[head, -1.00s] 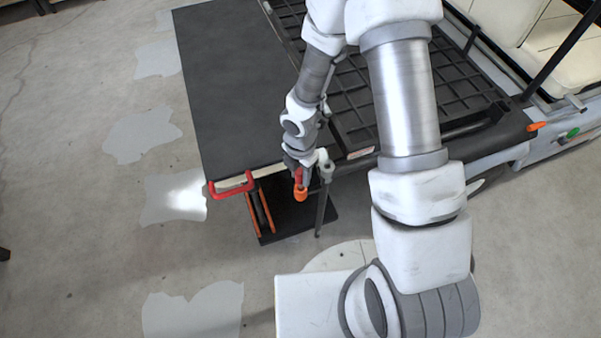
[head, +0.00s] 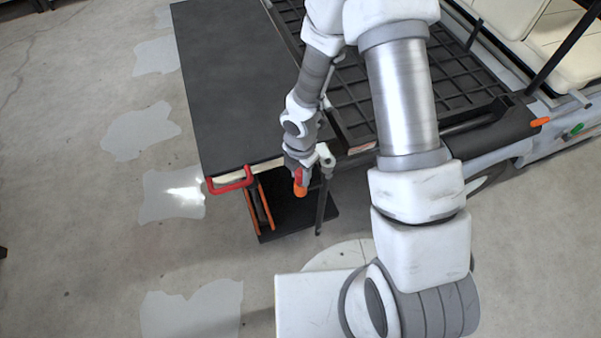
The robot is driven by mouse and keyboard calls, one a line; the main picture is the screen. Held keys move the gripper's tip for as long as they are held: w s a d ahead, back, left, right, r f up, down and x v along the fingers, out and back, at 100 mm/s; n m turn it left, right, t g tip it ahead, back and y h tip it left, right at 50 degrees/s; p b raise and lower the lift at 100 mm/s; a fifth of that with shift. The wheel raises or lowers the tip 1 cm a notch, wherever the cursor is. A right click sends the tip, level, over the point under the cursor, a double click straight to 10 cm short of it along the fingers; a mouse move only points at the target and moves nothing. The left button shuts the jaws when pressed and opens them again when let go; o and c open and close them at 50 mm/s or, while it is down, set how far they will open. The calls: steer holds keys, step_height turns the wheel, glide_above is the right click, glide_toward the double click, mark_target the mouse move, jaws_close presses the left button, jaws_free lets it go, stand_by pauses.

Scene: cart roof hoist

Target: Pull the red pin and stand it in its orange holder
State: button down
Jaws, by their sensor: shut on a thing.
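My gripper (head: 300,173) points down just off the front edge of the dark panel. It is shut on a small red piece that looks like the red pin (head: 298,176). Directly below and against it in the picture is a rounded orange piece (head: 300,191), which looks like the orange holder. I cannot tell whether the pin is in the holder, or only in front of or above it. The pin's lower part is hidden.
A red handle (head: 231,183) is on the dark panel's (head: 235,90) front corner. Orange-edged uprights (head: 258,208) and a dark post (head: 322,205) stand beside the gripper. An orange-tipped lever (head: 540,121) and green knob (head: 577,128) are at right. Floor at left is clear.

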steer(key=shift+f+b, duration=0.6)
steer(key=shift+f, duration=0.2)
steer(key=shift+c, duration=2.3)
jaws_free()
step_height(320, 180, up, 18)
steer(key=p, duration=0.6)
steer(key=shift+f+p, duration=0.2)
steer(key=shift+p, duration=0.15)
